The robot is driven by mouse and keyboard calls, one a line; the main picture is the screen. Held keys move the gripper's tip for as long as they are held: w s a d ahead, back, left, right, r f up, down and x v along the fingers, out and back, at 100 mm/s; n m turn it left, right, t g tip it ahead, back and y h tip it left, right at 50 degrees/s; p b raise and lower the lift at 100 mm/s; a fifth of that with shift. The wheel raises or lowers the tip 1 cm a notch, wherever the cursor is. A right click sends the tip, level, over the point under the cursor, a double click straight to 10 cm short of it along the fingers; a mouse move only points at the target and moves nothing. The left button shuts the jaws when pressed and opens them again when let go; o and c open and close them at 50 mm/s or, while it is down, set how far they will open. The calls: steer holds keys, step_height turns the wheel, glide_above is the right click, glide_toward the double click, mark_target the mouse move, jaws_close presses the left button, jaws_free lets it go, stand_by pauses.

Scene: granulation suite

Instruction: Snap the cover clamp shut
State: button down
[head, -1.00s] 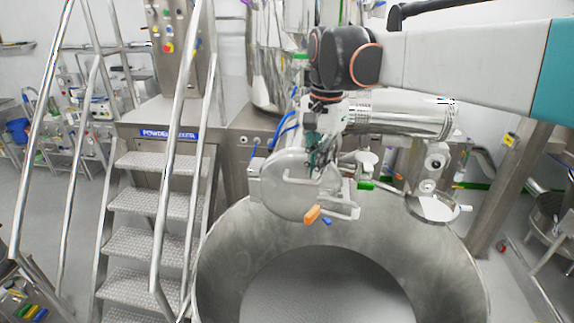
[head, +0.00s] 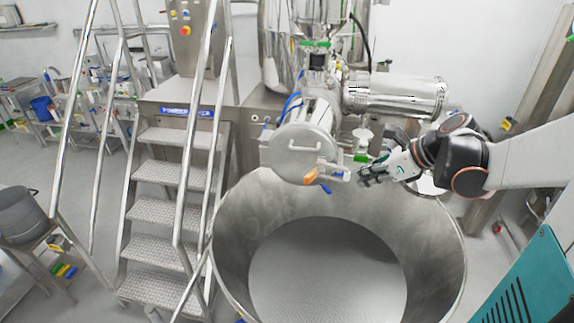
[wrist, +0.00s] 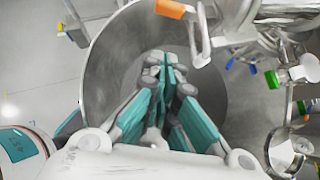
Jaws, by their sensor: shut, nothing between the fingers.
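The round steel cover (head: 290,163) with its bar handle faces front on the end of a horizontal housing (head: 322,108), above the big bowl, and looks seated against it. The cover clamp (head: 337,172) is at the cover's lower right edge, with an orange-tipped lever (head: 311,177). I cannot tell whether it is latched. The orange tip (wrist: 170,8) also shows at the top of the wrist view. My gripper (head: 366,174) is shut and empty, just right of the clamp in the head view. In the wrist view its fingertips (wrist: 168,65) are together, over the bowl.
The large open steel bowl (head: 226,225) stands below the cover and gripper. A steel motor cylinder (head: 395,95) is above right. Small green (head: 361,157) and blue (head: 326,189) handles are near the clamp. Steps with railings (head: 170,205) stand at left.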

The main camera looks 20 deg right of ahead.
mark_target(314, 173)
steer(key=w+a+r+b+x, duration=0.1)
steer(key=b+x, duration=0.3)
steer(key=x, duration=0.8)
steer(key=shift+w+r, duration=0.2)
steer(key=shift+w, duration=0.4)
steer(key=shift+a+b, duration=0.15)
steer(key=shift+b, duration=0.2)
steer(key=shift+a+m, duration=0.25)
steer(key=shift+m, duration=0.25)
